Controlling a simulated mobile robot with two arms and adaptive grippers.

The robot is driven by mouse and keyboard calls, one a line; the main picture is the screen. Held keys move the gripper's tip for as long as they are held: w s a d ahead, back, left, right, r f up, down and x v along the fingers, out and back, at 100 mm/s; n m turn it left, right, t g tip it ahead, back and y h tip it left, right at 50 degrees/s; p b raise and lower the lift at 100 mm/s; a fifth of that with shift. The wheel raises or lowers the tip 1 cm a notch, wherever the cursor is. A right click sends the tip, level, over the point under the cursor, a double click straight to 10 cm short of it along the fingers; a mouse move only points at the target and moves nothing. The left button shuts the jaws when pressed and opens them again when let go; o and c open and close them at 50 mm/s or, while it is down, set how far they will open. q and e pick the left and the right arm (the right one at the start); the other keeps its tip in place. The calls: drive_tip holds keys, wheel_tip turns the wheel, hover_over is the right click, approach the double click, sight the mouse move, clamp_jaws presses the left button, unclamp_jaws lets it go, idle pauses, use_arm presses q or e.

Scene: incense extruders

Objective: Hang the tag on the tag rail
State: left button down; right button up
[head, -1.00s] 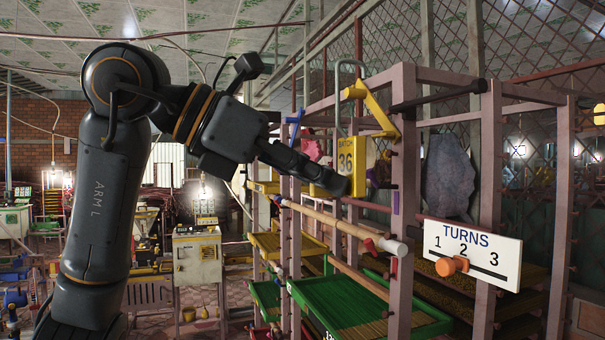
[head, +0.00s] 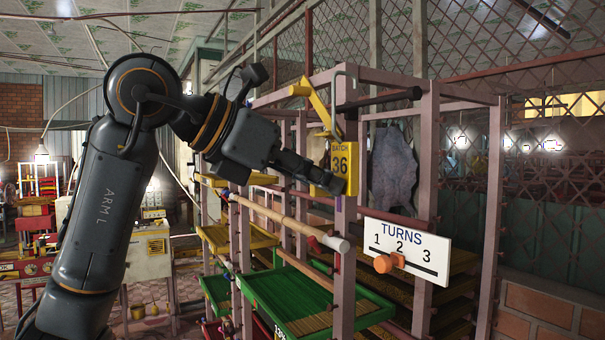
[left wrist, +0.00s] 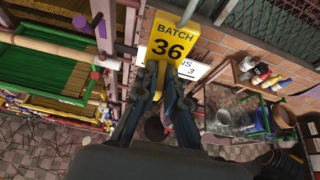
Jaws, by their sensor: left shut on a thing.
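The yellow tag (head: 343,168), marked BATCH 36, hangs upright below a thin grey hook that curves over at the top. My left gripper (head: 335,182) is shut on its lower part. In the left wrist view the tag (left wrist: 170,40) stands between the fingertips (left wrist: 158,70). A dark rod (head: 378,99) with a thicker end sticks out from the rack's top and looks like the tag rail. The hook's bend shows above and near the rod's left end; I cannot tell whether they touch. My right gripper is not in view.
The pink-brown rack (head: 429,160) stands close by, one post behind the tag. A yellow lever (head: 318,105) is just left of the hook. A white TURNS board (head: 408,247) with an orange knob, a pale roller (head: 290,222) and a green tray (head: 310,305) are below.

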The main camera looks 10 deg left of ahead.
sight(340, 176)
use_arm(q)
drive_tip(key=shift+w+d+p, duration=0.35)
drive_tip(key=shift+w+d, duration=0.15)
drive_tip(key=shift+d, duration=0.25)
drive_tip(key=shift+w+d+p, duration=0.3)
drive_tip(key=shift+w+d, duration=0.2)
drive_tip(key=shift+d, duration=0.2)
drive_tip(key=shift+w+d+f, duration=0.15)
drive_tip(key=shift+f, duration=0.1)
drive_tip(key=shift+f+b, duration=0.6)
drive_tip(key=shift+b, duration=0.15)
drive_tip(key=shift+f+b, duration=0.3)
drive_tip(key=shift+f, duration=0.05)
drive_tip(key=c, duration=1)
unclamp_jaws()
